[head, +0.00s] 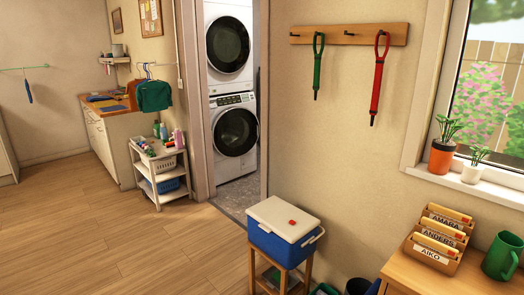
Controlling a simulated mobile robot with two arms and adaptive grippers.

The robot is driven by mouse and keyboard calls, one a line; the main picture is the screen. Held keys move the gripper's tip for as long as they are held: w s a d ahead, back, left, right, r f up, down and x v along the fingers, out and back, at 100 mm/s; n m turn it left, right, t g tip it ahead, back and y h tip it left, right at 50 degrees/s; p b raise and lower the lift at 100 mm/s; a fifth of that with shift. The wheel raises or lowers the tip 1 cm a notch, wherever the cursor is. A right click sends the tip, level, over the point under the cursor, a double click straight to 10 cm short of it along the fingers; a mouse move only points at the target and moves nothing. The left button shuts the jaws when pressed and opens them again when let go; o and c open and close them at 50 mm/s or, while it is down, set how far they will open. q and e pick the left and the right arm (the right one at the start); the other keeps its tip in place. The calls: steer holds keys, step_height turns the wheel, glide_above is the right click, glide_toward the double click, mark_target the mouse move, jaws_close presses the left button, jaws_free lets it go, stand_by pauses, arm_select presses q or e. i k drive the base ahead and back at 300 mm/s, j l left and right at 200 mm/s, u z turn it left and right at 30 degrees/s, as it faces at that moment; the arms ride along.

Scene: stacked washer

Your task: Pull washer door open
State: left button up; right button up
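A stacked white washer (218,100) stands in an alcove beyond a doorway, near the middle of the head view. Its lower unit has a round dark door (236,132), which looks shut. The upper unit has a similar round dark door (228,45), also apparently shut. A control panel sits between the two doors. Neither of my grippers shows in the head view.
A blue and white cooler (283,232) on a wooden stand is right of the doorway. A white cart (159,170) with baskets stands left of it. A desk (450,275) is at the lower right. The wooden floor (130,240) at left is clear.

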mark_target(235, 132)
steer(key=i+j+u, duration=0.15)
steer(key=i+u, duration=0.15)
steer(key=i, duration=0.25)
steer(key=i+u, duration=0.25)
steer(key=i, duration=0.35)
steer(key=i+l+u, duration=0.1)
steer(key=i+u, duration=0.2)
steer(key=i, duration=0.25)
steer(key=i+l+u, duration=0.3)
steer(key=i, duration=0.3)
steer(key=i+z, duration=0.1)
steer(key=i, duration=0.4)
steer(key=i+j+z, duration=0.15)
steer(key=i, duration=0.35)
steer(key=i+j+z, duration=0.1)
steer(key=i, duration=0.35)
steer(key=i+j+z, duration=0.1)
steer(key=i, duration=0.4)
steer(key=i+l+z, duration=0.35)
steer(key=i+z, duration=0.15)
steer(key=i+l+z, duration=0.15)
steer(key=i+z, duration=0.35)
steer(key=i+j+z, duration=0.1)
steer(key=i+z, duration=0.4)
steer(key=i+j+z, duration=0.3)
steer(key=i+z, duration=0.15)
steer(key=i+l, duration=0.1)
steer(key=i, duration=0.8)
steer(key=i+u, duration=0.1)
steer(key=i, duration=0.75)
